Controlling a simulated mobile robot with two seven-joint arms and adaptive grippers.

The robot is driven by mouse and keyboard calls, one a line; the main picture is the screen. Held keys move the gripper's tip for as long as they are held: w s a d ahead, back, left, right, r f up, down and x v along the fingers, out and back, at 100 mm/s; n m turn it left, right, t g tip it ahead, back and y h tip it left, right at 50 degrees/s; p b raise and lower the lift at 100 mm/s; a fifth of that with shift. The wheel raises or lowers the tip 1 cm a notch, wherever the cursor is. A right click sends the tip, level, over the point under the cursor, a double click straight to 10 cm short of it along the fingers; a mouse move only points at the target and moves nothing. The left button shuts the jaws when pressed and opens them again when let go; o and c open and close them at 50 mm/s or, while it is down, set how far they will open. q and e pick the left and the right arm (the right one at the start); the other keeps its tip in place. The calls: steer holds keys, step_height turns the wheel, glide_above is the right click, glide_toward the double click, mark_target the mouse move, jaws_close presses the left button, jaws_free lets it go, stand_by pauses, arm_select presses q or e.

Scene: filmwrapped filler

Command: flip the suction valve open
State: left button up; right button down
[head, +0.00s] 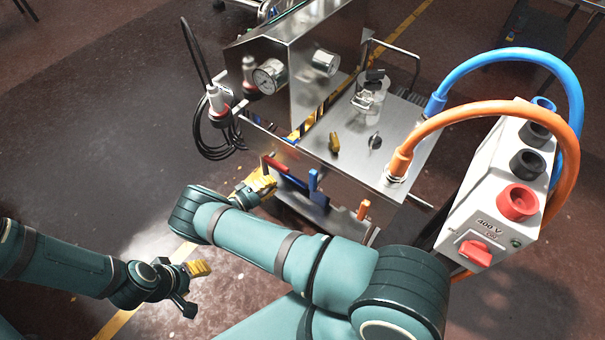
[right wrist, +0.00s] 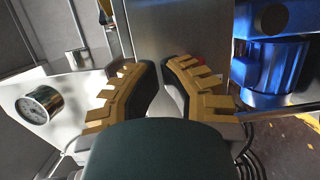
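Small levers sit at the front of the steel machine in the head view: a red handle (head: 273,164), a blue handle (head: 313,182) and an orange handle (head: 363,210). No readable label shows which one is the suction valve. My right gripper (head: 262,186) is just below and left of the red handle; contact cannot be told. In the right wrist view its yellow-backed fingers (right wrist: 163,72) have a narrow gap with nothing visibly held. A bit of red (right wrist: 199,61) shows behind the right finger. My left gripper (head: 190,285) is open and empty over the floor at lower left.
The steel top carries a yellow knob (head: 334,143), a black knob (head: 375,141) and a clear jar (head: 370,97). A pressure gauge (head: 268,77) is on the machine's front. A white 400 V box (head: 470,215) with thick orange and blue cables stands right. Black cable hangs left.

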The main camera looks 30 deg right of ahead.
mark_target(313, 181)
steer(key=shift+w+a+r+t, duration=0.25)
steer(key=shift+w+t, duration=0.05)
steer(key=shift+w, duration=0.05)
steer(key=d, duration=0.6)
steer(key=w+d, duration=0.1)
steer(key=d, duration=0.2)
steer(key=shift+w+d, duration=0.1)
steer(key=shift+s+d, duration=0.9)
steer(key=shift+s, duration=0.3)
steer(key=shift+s+d, duration=0.25)
steer(key=shift+s, duration=0.35)
